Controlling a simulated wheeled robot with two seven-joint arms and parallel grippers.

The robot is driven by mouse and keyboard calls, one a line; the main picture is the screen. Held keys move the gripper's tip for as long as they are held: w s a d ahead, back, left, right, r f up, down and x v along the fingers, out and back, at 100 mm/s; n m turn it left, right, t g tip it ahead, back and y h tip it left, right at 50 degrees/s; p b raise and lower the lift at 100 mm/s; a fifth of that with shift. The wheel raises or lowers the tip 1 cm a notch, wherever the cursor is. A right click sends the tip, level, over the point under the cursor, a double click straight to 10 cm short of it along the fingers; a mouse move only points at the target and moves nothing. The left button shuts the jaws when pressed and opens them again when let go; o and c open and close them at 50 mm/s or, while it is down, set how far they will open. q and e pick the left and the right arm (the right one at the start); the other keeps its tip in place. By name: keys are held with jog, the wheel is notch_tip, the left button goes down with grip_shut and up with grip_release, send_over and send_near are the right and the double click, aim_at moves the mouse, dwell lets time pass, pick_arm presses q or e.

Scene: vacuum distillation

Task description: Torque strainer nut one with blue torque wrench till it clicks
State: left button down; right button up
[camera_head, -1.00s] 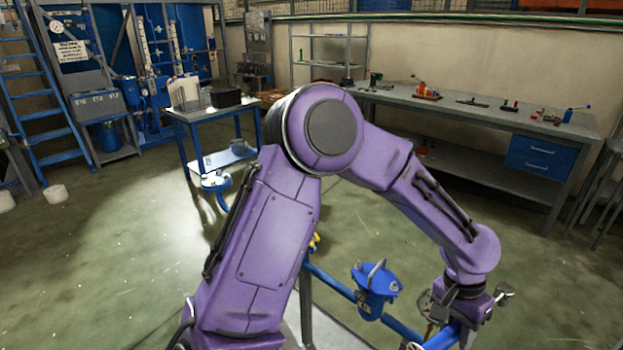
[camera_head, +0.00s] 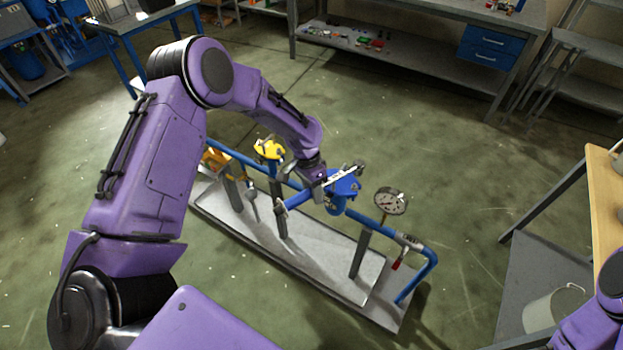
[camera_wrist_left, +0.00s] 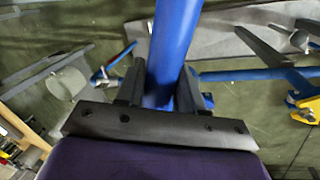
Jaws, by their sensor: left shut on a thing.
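My left gripper (camera_head: 318,181) is shut on a blue bar, which looks like the blue torque wrench's handle (camera_head: 297,199). In the left wrist view the handle (camera_wrist_left: 174,45) sits between the two dark fingers (camera_wrist_left: 160,88) and runs up out of the picture. In the head view the gripper is at the left side of the blue strainer (camera_head: 346,184). The wrench's far end, the strainer nuts and any contact between them are hidden or too small to tell. My right gripper is out of view; part of my right arm shows at the lower right.
Blue piping runs over a grey skid tray (camera_head: 300,256). It carries a yellow-topped fitting (camera_head: 268,148), a pressure gauge (camera_head: 391,201) and a red-handled valve (camera_head: 400,260). A bucket (camera_head: 556,306) stands on a shelf at right. The floor around the skid is clear.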

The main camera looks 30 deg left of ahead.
pick_arm(q)
jog(key=shift+r, duration=0.1)
jog(key=shift+b+x, duration=0.55)
jog(key=shift+x, duration=0.4)
notch_tip(320, 180, down, 2)
jog(key=shift+a+f+b, duration=0.1)
jog(key=shift+a+b, duration=0.1)
jog(key=shift+b, duration=0.4)
